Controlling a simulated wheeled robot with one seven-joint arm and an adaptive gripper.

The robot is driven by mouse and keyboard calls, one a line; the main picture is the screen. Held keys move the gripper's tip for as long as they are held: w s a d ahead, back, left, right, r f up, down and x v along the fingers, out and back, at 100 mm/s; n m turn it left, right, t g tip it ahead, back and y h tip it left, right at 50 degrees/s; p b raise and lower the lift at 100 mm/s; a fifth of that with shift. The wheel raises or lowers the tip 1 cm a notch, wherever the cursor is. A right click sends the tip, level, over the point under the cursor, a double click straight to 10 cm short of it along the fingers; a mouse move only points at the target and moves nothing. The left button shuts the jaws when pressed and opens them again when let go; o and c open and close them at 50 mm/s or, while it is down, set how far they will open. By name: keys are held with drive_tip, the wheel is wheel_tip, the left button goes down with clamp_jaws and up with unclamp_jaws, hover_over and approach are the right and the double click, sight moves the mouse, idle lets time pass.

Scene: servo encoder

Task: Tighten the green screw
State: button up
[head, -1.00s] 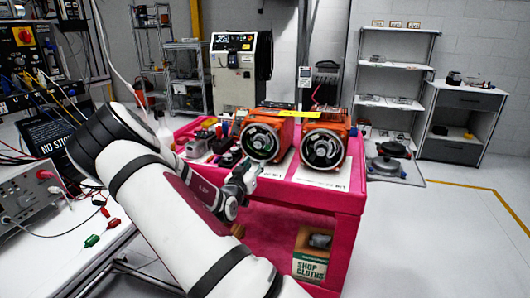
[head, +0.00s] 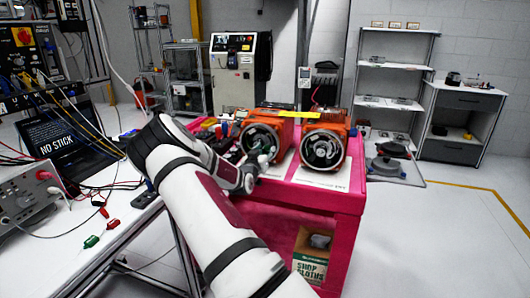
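Two orange motor units stand side by side on the pink cart (head: 331,199), the left motor (head: 265,133) and the right motor (head: 324,146). Each has a round, dark open end facing me. A green screw cannot be made out at this size.
White sheets (head: 322,178) lie under the motors. A shop cloths box (head: 311,262) sits on the cart's lower shelf. A side table (head: 128,232) with cables and a grey instrument (head: 28,193) stands at the left.

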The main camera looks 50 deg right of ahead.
clamp_jaws()
